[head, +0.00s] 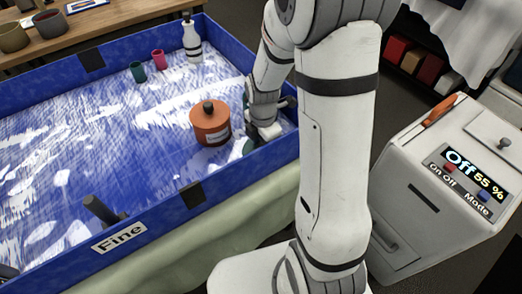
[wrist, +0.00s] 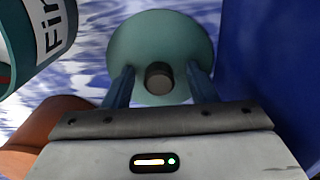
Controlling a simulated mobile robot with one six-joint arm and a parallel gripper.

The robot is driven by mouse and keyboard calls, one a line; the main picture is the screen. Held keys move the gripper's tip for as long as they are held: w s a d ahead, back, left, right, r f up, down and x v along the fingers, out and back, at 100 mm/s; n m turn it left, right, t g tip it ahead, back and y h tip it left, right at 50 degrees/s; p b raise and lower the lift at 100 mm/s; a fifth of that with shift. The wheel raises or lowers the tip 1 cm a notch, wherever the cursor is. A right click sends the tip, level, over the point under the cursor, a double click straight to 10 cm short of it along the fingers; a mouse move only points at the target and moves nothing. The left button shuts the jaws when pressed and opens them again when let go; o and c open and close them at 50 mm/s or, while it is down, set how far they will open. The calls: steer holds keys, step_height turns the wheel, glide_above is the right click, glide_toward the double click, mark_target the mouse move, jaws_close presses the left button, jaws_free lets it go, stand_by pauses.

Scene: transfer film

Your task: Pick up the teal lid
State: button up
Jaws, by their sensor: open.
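The teal lid (wrist: 160,35) is a round disc with a dark knob (wrist: 159,78) in the middle, in the wrist view. My gripper (wrist: 160,74) is open, with one blue finger on each side of the knob. I cannot tell whether the fingers touch it. In the head view my gripper (head: 262,130) is low at the right side of the blue tray. A small teal patch shows beside it there, mostly hidden; I cannot tell whether it is the lid.
An orange lidded pot (head: 209,127) stands just left of my gripper. A teal labelled container (wrist: 38,42) is close by at upper left in the wrist view. The blue tray wall (wrist: 268,60) is close on the right. Small cups and a white bottle (head: 192,42) stand farther back.

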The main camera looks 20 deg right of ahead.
steer(key=c, duration=1)
steer(key=shift+r, duration=0.1)
steer(key=shift+c, duration=0.2)
